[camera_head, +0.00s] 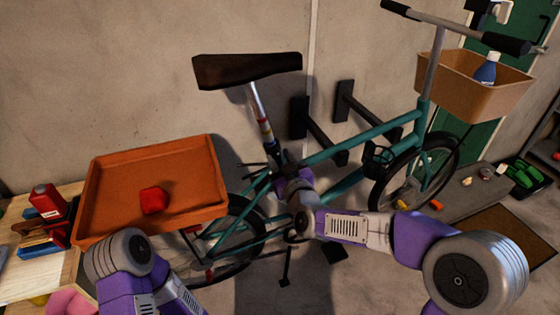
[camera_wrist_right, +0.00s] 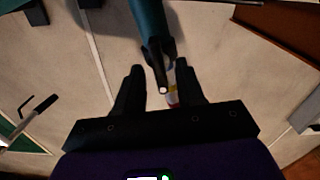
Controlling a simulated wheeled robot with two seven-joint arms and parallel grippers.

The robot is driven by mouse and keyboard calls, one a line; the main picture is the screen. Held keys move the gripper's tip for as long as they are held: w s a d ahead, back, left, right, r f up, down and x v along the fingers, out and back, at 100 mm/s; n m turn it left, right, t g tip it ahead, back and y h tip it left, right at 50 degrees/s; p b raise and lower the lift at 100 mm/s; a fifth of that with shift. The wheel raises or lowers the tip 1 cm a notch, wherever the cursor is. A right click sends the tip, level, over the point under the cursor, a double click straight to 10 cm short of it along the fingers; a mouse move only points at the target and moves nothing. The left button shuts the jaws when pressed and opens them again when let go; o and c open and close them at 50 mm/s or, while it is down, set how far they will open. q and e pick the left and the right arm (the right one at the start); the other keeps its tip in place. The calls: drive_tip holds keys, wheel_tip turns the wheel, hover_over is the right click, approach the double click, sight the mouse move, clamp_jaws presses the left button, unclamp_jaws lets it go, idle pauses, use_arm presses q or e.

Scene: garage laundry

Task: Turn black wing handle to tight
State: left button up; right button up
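The bicycle's seat post (camera_head: 262,118) carries coloured bands and enters a dark clamp area on the teal frame. In the right wrist view a black forked part, which looks like the wing handle (camera_wrist_right: 154,54), sits at the end of the teal tube (camera_wrist_right: 148,18). My right gripper (camera_wrist_right: 160,68) has its two black fingers apart on either side of this part, with gaps showing. In the head view my right gripper (camera_head: 272,160) is at the seat post base, and the handle is hard to make out there. My left arm shows at lower left, but its gripper is out of view.
An orange tray (camera_head: 190,215) with a red object (camera_head: 153,200) sits over the rear wheel. The brown saddle (camera_head: 246,69) is above my right gripper. Black wall brackets (camera_head: 318,128) stand behind the frame. A front basket (camera_head: 480,92) holds a blue bottle (camera_head: 486,70).

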drive_tip(key=shift+w+a, duration=0.1)
drive_tip(key=shift+w, duration=0.15)
clamp_jaws()
